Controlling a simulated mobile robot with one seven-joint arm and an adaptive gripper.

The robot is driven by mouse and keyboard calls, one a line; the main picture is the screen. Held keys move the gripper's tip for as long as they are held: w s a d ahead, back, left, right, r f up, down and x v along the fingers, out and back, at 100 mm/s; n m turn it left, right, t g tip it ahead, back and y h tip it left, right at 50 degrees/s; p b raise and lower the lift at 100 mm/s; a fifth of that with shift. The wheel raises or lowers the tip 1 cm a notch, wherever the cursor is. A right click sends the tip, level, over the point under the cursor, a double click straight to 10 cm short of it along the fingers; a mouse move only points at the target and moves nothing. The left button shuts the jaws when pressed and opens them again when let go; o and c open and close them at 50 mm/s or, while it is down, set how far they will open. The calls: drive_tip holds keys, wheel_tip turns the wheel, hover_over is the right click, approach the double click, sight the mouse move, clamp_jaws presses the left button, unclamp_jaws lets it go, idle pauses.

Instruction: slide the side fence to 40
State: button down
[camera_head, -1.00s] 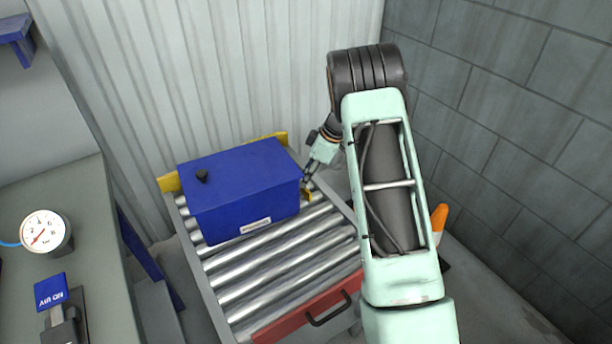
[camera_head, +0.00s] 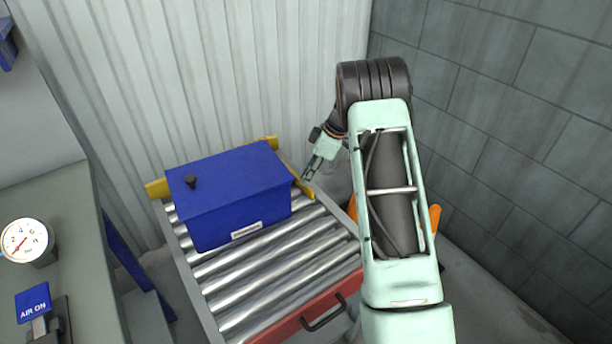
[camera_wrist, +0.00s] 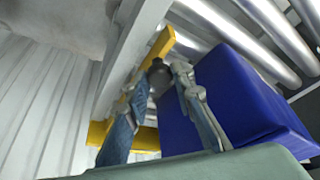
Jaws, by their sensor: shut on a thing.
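The side fence (camera_head: 305,190) is a yellow bar along the right side of the roller table, beside the blue box (camera_head: 240,190). A narrow gap shows between the fence and the box. My gripper (camera_head: 309,174) is at the fence, on the side near the wall. In the wrist view, the fingers (camera_wrist: 160,76) are shut on a dark round knob (camera_wrist: 158,70) next to the yellow fence (camera_wrist: 155,45). The blue box (camera_wrist: 235,105) lies just beyond one finger. No scale or number for the fence is readable.
A yellow end stop (camera_head: 157,188) stands behind the box. The red front bar (camera_head: 290,325) has a black handle. A bench with a gauge (camera_head: 27,241) and an AIR ON sign (camera_head: 33,302) is at left. The rollers in front of the box are clear.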

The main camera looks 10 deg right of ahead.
drive_tip(key=c, duration=1.7)
unclamp_jaws()
drive_tip(key=shift+w+d, duration=0.15)
drive_tip(key=shift+d, duration=0.2)
drive_tip(key=shift+a, duration=0.1)
drive_tip(key=v, duration=1.2)
